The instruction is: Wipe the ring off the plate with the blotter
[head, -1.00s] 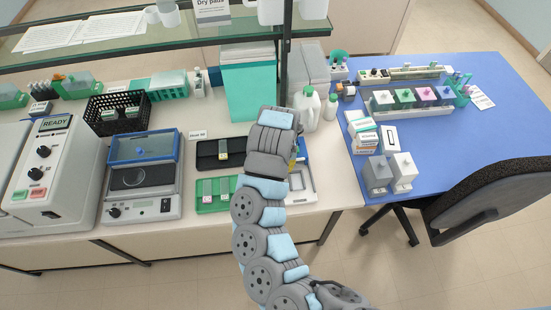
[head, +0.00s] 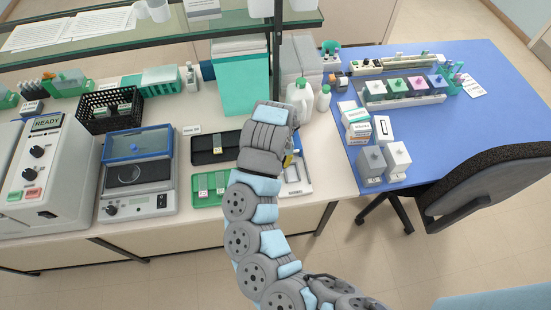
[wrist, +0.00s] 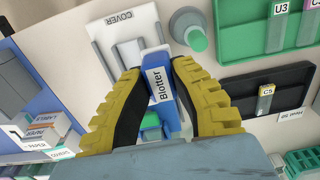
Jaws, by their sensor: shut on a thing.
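In the wrist view my gripper (wrist: 157,75) has its two yellow-edged fingers closed on the sides of a blue block with a white "Blotter" label (wrist: 160,86). A green part (wrist: 151,122) shows below it between the fingers. The blotter is over or just in front of a white frame marked COVER (wrist: 108,40); I cannot tell whether they touch. In the head view my wrist hides most of the gripper and blotter.
A green slide tray (head: 207,192) and a black slide tray (head: 210,148) lie between that instrument and my arm. A READY machine (head: 45,165) stands far left. White bottles (head: 300,100) stand behind my wrist.

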